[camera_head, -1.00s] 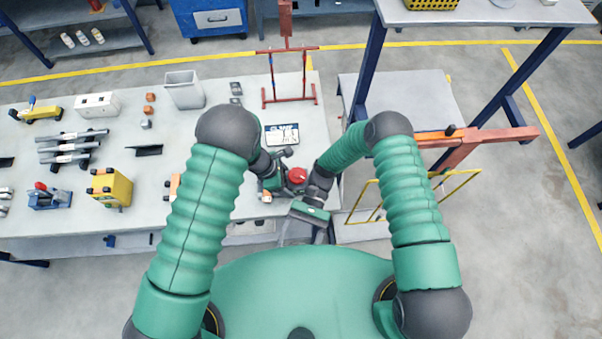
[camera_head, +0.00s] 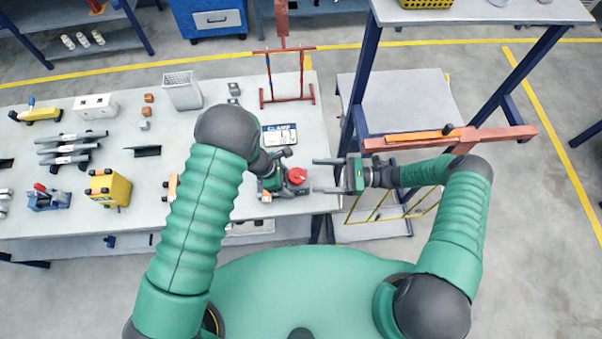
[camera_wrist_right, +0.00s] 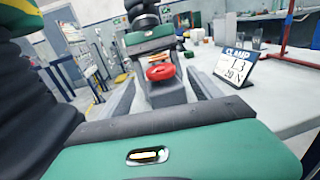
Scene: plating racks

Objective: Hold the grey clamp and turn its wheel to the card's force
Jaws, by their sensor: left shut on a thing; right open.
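The grey clamp (camera_wrist_right: 165,95) stands on the table's right end, with its red wheel (camera_head: 296,175) facing my right gripper. The wheel also shows in the right wrist view (camera_wrist_right: 160,72). My left gripper (camera_head: 272,178) is shut on the clamp; its fingers are partly hidden by the arm. My right gripper (camera_head: 322,175) is open and level, its two fingers pointing left at the wheel, apart from it.
A red frame stand (camera_head: 287,98) rises behind the card. A red-brown beam (camera_head: 450,140) lies behind my right arm, beside a blue-legged rack (camera_head: 365,85). A yellow block (camera_head: 110,188) and several dark bars (camera_head: 72,148) lie on the table's left part.

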